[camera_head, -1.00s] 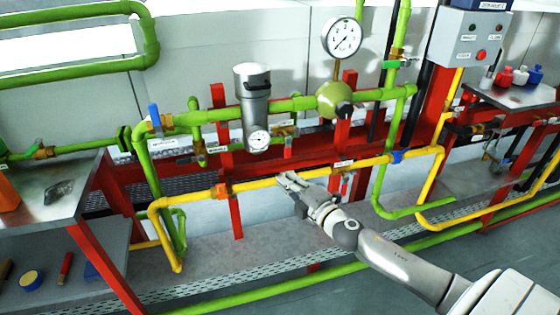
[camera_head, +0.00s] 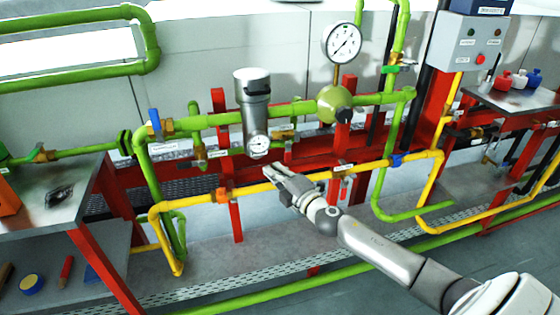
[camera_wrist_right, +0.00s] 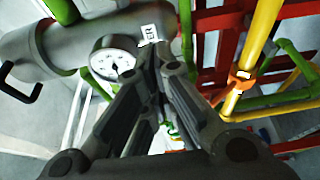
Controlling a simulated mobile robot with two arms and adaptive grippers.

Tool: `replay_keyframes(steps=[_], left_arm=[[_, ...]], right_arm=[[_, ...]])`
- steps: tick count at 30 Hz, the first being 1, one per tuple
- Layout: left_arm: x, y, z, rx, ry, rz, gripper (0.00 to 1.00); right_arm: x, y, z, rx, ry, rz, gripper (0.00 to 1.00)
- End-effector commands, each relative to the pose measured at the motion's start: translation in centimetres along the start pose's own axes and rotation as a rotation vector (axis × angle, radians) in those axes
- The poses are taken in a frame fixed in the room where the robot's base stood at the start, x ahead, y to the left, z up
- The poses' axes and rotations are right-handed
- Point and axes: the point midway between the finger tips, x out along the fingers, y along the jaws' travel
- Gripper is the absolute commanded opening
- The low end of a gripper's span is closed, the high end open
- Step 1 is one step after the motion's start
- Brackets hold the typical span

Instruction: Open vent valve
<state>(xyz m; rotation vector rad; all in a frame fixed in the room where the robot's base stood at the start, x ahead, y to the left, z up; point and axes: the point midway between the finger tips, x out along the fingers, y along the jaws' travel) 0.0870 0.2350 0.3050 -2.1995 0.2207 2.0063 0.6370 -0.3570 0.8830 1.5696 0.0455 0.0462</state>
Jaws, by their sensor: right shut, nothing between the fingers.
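My right gripper (camera_head: 272,171) is shut and empty, just below the small gauge of a grey cylindrical filter (camera_head: 252,100). Its fingertips (camera_wrist_right: 158,58) come together in the right wrist view, beside the filter's gauge (camera_wrist_right: 114,60); I cannot tell whether they touch anything. Several small valves sit on the pipes: a blue-handled one (camera_head: 155,118) at the left, a green-handled one (camera_head: 392,69) at the upper right, and a brass one (camera_head: 200,152) left of the filter. The labels are too small to read, so I cannot tell which is the vent valve. My left gripper is out of view.
A yellow pipe (camera_head: 310,175) runs close by my right gripper. A large gauge (camera_head: 342,42) stands above a green round body (camera_head: 333,102). Red posts (camera_head: 235,215) and beams surround the pipes. A metal table (camera_head: 45,222) is at left, a control box (camera_head: 472,45) at upper right.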

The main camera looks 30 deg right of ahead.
Motion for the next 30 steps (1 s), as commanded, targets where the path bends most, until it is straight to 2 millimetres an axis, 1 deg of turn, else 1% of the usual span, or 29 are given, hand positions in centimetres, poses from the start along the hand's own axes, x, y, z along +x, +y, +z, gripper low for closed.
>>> replay_keyframes(steps=[1, 3, 9, 10, 12, 16, 21, 30], left_arm=[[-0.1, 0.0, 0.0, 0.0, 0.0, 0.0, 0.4], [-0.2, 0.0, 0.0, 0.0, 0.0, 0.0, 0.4], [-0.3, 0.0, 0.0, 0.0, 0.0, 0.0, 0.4], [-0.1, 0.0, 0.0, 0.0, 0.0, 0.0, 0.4], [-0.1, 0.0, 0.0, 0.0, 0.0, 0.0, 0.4], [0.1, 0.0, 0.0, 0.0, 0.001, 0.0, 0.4], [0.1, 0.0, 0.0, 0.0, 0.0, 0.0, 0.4], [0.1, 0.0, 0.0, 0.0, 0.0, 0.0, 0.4]], right_arm=[[0.9, 0.1, 0.0, 0.002, -0.001, 0.002, 0.0], [1.9, 0.2, 0.0, 0.003, -0.002, 0.002, 0.0], [4.6, 0.0, 0.2, 0.0, -0.002, 0.0, 0.0], [4.1, -0.2, 1.0, -0.002, -0.004, -0.003, 0.0], [3.7, -0.2, 2.0, -0.002, -0.003, -0.003, 0.0], [3.2, -0.2, 3.2, 0.001, -0.002, -0.002, 0.0], [3.0, -0.1, 3.7, 0.0, 0.0, -0.001, 0.0], [3.0, 0.0, 3.8, 0.0, 0.0, -0.001, 0.0]])
